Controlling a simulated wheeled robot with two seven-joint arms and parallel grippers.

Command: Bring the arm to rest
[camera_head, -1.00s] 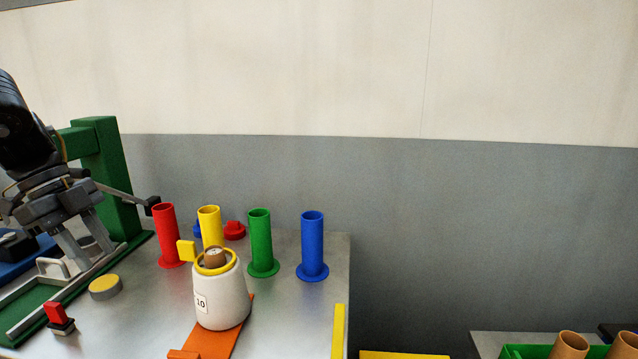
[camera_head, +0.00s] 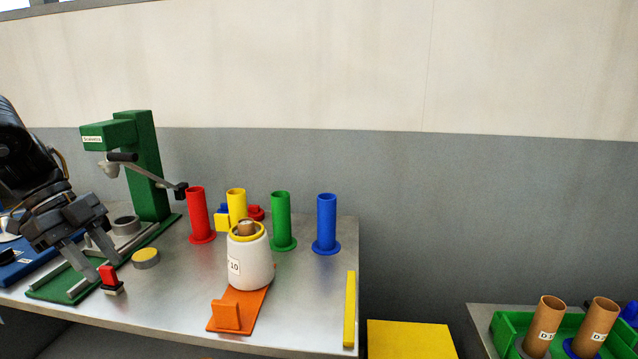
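A white bobbin (camera_head: 250,262) labelled 10, with a yellow ring and brown core on top, stands upright on an orange stand (camera_head: 231,314), apart from the gripper. My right gripper is not in view.
Red (camera_head: 200,218), yellow (camera_head: 237,206), green (camera_head: 281,220) and blue (camera_head: 326,222) tubes stand along the table's back. A yellow-topped disc (camera_head: 146,257) lies near the press. A green crate (camera_head: 507,335) with brown cores stands lower right, beyond a yellow block (camera_head: 410,340).

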